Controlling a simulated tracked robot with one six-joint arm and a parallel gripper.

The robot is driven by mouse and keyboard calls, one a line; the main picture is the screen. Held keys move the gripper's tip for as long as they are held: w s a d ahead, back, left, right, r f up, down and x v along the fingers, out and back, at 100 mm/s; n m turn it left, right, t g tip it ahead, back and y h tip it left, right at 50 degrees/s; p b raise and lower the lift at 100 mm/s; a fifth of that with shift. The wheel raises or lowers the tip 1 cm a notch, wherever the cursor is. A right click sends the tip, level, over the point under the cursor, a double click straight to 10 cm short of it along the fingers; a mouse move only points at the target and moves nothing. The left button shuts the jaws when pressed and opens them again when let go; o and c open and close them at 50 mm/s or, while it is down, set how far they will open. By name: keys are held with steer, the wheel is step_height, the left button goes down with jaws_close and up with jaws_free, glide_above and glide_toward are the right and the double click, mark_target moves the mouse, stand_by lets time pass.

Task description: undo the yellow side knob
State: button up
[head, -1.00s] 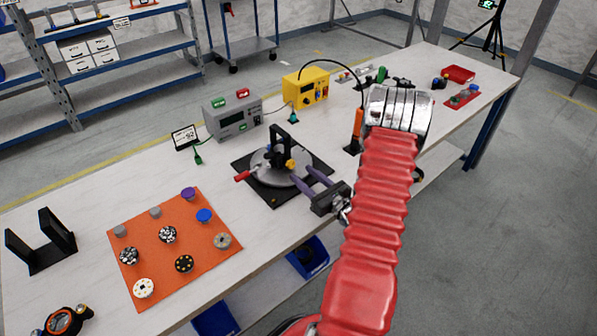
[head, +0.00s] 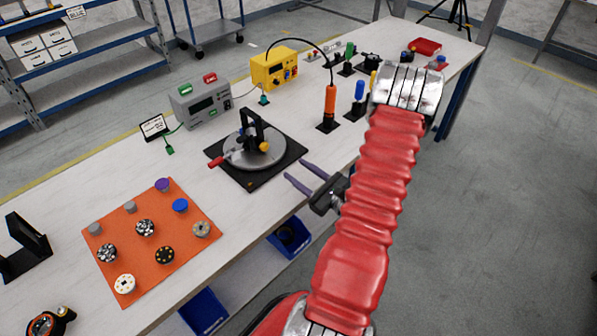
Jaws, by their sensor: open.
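The yellow side knob (head: 264,147) sits at the lower right side of a black upright bracket (head: 249,122). The bracket stands over a round grey metal disc (head: 268,157) on a black square base (head: 240,178). A red handle (head: 216,161) sticks out at the disc's left. My gripper (head: 295,170) is open and empty, to the right of and nearer than the knob. Its two purple-grey fingers point toward the base, apart from the knob, near the table's front edge.
An orange mat (head: 185,235) with several round knobs and discs lies left. A grey meter (head: 200,102) and a yellow power box (head: 272,68) stand behind. An orange-handled tool (head: 330,105) stands upright right of the base. Blue bins (head: 204,312) sit below the table edge.

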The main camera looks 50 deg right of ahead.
mark_target(266, 147)
steer(key=shift+n, duration=1)
steer(key=shift+w, duration=0.35)
steer(key=w, duration=0.8)
steer(key=w+d, duration=0.1)
steer(key=w, duration=0.4)
steer(key=shift+r, duration=0.1)
steer(key=m, duration=0.4)
steer(key=shift+d+m, duration=0.15)
steer(key=shift+m, duration=0.15)
steer(key=s, duration=0.9)
steer(key=s+a, duration=0.1)
steer(key=s, duration=0.3)
steer(key=shift+s+a, duration=0.1)
steer(key=shift+s, duration=0.3)
